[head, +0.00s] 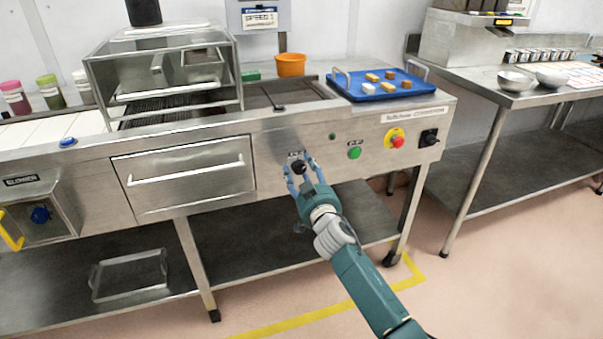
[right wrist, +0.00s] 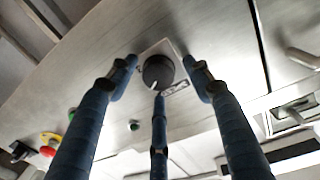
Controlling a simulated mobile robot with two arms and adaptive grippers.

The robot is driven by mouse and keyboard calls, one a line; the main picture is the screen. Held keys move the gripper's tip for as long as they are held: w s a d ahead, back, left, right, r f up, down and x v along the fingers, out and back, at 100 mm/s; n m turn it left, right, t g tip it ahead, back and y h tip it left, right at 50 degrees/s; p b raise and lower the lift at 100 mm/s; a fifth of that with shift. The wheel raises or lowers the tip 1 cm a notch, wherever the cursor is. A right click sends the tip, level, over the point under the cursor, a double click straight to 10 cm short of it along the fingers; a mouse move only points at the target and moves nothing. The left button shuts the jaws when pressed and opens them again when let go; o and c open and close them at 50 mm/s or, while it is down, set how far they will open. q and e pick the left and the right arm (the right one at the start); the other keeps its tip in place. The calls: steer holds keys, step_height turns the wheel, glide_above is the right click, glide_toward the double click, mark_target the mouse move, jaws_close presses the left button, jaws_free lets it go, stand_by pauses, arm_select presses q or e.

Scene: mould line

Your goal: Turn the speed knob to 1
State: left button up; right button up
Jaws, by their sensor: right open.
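The speed knob (head: 298,167) is a small black dial on the steel front panel of the machine. In the right wrist view the knob (right wrist: 158,72) is round and black with a white pointer mark, on a light plate with markings too small to read. My right gripper (head: 299,172) is open, its blue fingers spread around the knob. In the right wrist view the fingers (right wrist: 160,80) stand around the dial with gaps; I cannot tell whether any touches it. A sign (head: 260,18) above the machine reads SPEED 1. My left gripper is not in view.
Right of the knob are a green button (head: 354,152), a red button on yellow (head: 396,141) and a black switch (head: 428,138). A drawer (head: 187,178) is at left. A blue tray (head: 377,88) with several small pieces and an orange cup (head: 291,64) stand on top.

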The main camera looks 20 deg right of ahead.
steer(key=c, duration=1.1)
steer(key=shift+r, duration=0.1)
